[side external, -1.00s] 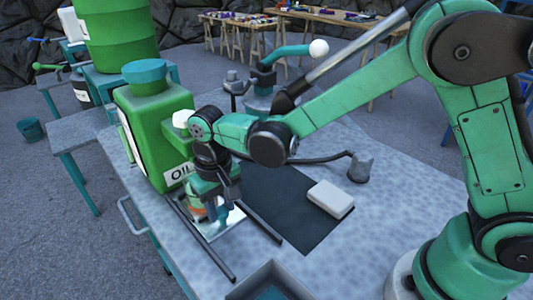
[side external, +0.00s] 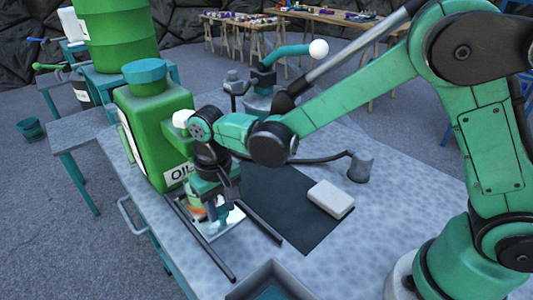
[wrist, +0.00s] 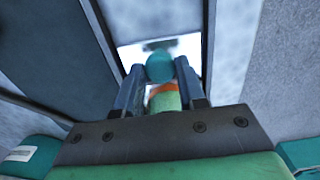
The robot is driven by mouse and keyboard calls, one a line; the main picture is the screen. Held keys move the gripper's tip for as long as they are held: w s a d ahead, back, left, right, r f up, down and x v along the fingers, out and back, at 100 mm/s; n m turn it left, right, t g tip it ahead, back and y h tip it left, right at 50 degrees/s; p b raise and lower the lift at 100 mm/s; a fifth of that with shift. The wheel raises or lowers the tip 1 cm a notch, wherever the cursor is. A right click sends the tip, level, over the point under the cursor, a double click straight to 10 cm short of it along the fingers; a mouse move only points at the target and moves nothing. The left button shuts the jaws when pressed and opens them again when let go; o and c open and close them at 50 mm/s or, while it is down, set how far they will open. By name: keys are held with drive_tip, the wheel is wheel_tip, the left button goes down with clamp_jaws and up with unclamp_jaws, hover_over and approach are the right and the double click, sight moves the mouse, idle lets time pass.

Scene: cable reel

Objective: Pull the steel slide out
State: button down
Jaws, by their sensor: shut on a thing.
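The steel slide (side external: 234,216) is a bright, shiny flat plate lying between two dark rails on the grey bench. It also shows as a bright plate in the wrist view (wrist: 190,46). A teal round knob (wrist: 160,66), with an orange band and a green part below it, stands over the plate. My gripper (side external: 214,208) points down at the slide between the rails. In the wrist view its two fingers (wrist: 158,72) are shut on the knob, one on each side. The fingers and wrist hide part of the slide and knob in the side view.
A green oil can (side external: 155,125) stands close behind my wrist. One rail (side external: 203,242) runs left of the slide, the other (side external: 260,224) right. A white block (side external: 331,199) lies on a dark mat (side external: 290,210). An open tray (side external: 268,280) sits at the front edge.

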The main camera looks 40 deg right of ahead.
drive_tip(key=shift+s, duration=0.1)
drive_tip(key=s, duration=0.9)
drive_tip(key=c, duration=0.6)
unclamp_jaws()
drive_tip(key=shift+o, duration=0.5)
drive_tip(key=shift+w, duration=0.1)
drive_tip(key=shift+r, duration=2.8)
